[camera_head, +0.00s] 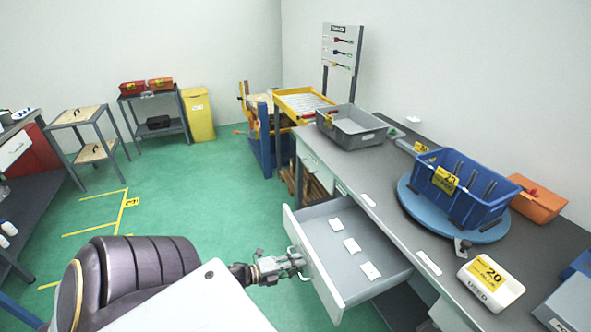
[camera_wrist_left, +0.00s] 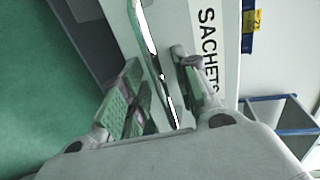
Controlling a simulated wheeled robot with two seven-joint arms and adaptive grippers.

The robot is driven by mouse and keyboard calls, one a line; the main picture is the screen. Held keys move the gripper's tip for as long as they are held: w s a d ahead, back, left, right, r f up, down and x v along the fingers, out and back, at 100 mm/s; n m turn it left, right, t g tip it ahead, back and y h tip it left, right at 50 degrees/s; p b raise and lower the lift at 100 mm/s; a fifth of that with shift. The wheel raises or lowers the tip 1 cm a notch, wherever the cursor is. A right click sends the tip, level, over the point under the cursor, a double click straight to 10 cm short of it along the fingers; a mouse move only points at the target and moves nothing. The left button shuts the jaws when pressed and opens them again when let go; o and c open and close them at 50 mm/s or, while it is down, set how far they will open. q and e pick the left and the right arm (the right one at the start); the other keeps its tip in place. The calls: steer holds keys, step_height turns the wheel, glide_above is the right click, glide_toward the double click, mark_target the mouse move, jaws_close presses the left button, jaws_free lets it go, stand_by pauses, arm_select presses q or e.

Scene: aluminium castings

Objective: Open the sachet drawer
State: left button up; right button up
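The sachet drawer (camera_head: 322,216) is pulled out from under the grey workbench, and several white sachets (camera_head: 351,245) lie inside it. Its pale front (camera_wrist_left: 192,45) carries the label SACHETS (camera_wrist_left: 209,50) in the left wrist view. The bar handle (camera_wrist_left: 155,55) runs between the fingers of my left gripper (camera_wrist_left: 158,90). These fingers stand apart, one on each side of the bar, with a gap showing. In the head view my left gripper (camera_head: 301,264) is at the drawer front. My right gripper is not in view.
On the workbench (camera_head: 385,190) are a grey tray (camera_head: 350,135), a blue bin (camera_head: 470,190) on a blue turntable (camera_head: 408,198), an orange bin (camera_head: 537,203) and a white box (camera_head: 490,284). Green floor (camera_head: 190,205) is clear left of the drawer.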

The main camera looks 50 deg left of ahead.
arm_select(q)
steer(key=v, duration=1.2)
stand_by(0.7)
stand_by(0.4)
steer(key=shift+n, duration=0.3)
